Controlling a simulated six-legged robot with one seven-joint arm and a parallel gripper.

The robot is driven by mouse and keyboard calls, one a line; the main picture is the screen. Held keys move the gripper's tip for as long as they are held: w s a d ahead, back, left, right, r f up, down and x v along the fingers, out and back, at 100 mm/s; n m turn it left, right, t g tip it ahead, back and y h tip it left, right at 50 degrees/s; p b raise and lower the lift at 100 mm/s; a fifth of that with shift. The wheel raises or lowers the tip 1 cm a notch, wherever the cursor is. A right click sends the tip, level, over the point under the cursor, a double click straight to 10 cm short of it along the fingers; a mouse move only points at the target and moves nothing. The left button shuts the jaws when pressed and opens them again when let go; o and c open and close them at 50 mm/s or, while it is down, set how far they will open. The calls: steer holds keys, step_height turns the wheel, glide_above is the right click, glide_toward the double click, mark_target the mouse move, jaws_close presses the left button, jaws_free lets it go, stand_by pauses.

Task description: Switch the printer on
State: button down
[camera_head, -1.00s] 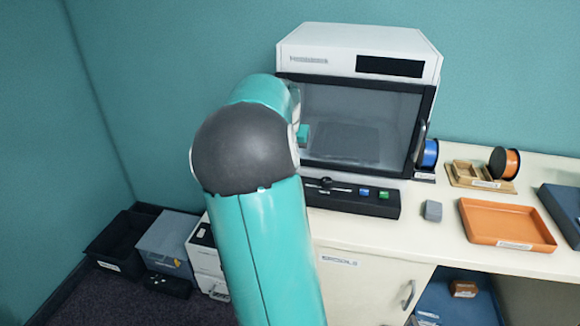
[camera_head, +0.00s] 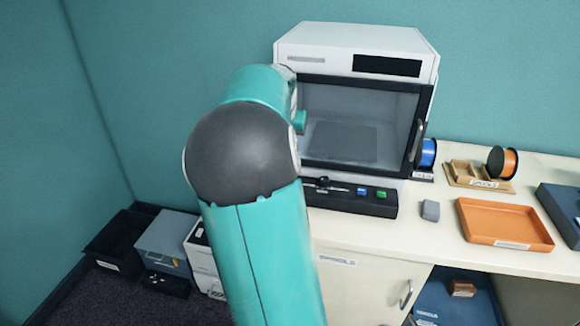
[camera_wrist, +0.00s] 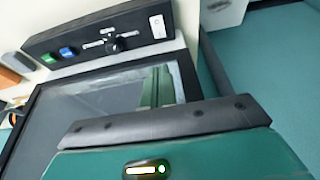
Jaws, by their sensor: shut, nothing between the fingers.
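The printer (camera_head: 352,40) is a white cabinet on the counter with a dark-framed glass door and a black, unlit display (camera_head: 388,66). Its black control panel (camera_head: 345,203) sits below the door, with a blue button (camera_head: 362,191), a green button (camera_head: 382,195) and a slider with a dark knob (camera_head: 323,182). In the wrist view the panel is seen inverted, and a white switch (camera_wrist: 157,26) shows at its end beyond the slider (camera_wrist: 116,43). My arm hides that switch in the head view. My gripper (camera_wrist: 159,72) is shut and empty, in front of the door glass, apart from the switch.
An orange tray (camera_head: 507,242), a grey block (camera_head: 430,210), a blue spool (camera_head: 427,153) and an orange spool (camera_head: 501,162) stand on the counter to the right. Dark and grey bins (camera_head: 165,238) sit on the floor at left. The cabinet door (camera_head: 365,292) is below.

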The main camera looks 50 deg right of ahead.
steer(key=x, duration=1.4)
steer(key=shift+s+a+f, duration=0.1)
steer(key=shift+s+a, duration=0.05)
steer(key=shift+a, duration=0.2)
steer(key=shift+d+f+y, duration=0.1)
steer(key=shift+f+y, duration=0.15)
steer(key=shift+y, duration=0.05)
steer(key=shift+s+a, duration=0.25)
steer(key=shift+a, duration=0.6)
